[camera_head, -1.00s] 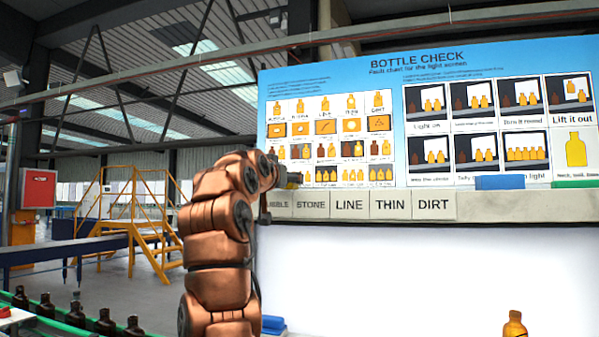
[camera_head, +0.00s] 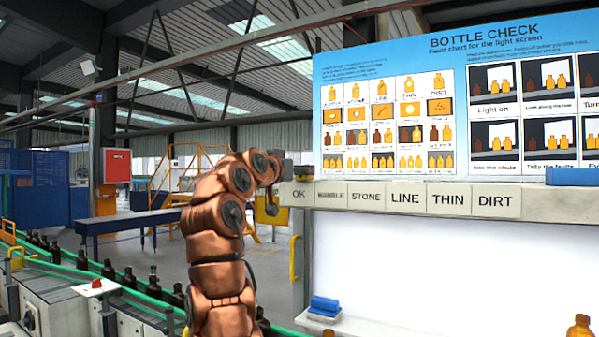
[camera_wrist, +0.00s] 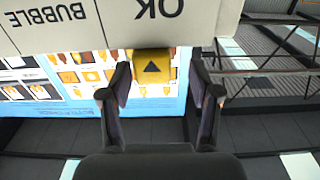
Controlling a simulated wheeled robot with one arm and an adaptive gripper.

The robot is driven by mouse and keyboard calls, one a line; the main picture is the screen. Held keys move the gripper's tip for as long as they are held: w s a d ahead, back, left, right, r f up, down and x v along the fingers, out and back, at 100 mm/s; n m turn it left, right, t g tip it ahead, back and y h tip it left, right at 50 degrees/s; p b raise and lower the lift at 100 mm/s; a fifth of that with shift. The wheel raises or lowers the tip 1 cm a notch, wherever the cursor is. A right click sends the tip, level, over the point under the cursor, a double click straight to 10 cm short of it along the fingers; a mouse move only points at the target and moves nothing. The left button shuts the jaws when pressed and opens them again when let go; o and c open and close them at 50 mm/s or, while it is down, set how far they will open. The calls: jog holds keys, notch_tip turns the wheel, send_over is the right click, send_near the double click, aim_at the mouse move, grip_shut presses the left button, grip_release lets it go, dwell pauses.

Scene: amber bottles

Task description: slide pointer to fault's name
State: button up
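The yellow pointer (camera_wrist: 153,68) with a dark triangle shows in the wrist view, beside the OK label (camera_wrist: 160,8). My gripper (camera_wrist: 162,92) is open, with one finger on each side of the pointer and a gap on both sides. In the head view my gripper (camera_head: 284,172) is at the left end of the label strip, and I cannot make out the pointer there. The strip reads OK (camera_head: 299,194), BUBBLE (camera_head: 331,195), STONE (camera_head: 366,197), LINE (camera_head: 405,199), THIN (camera_head: 448,201) and DIRT (camera_head: 495,202). The fault chart (camera_head: 400,62) hangs above it.
An amber bottle (camera_head: 580,327) is at the bottom right, before the white screen (camera_head: 440,275). Blue blocks (camera_head: 325,306) lie on a small ledge below the strip. A conveyor with several dark bottles (camera_head: 108,270) runs at left. A blue block (camera_head: 585,177) sits at the strip's right.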

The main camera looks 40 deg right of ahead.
jog(key=w+a+n+t+y, duration=0.1)
jog(key=a+n, duration=0.1)
jog(key=a, duration=0.4)
jog(key=shift+w+r, duration=0.15)
jog(key=shift+w, duration=0.1)
jog(key=shift+w, duration=0.15)
dwell(0.7)
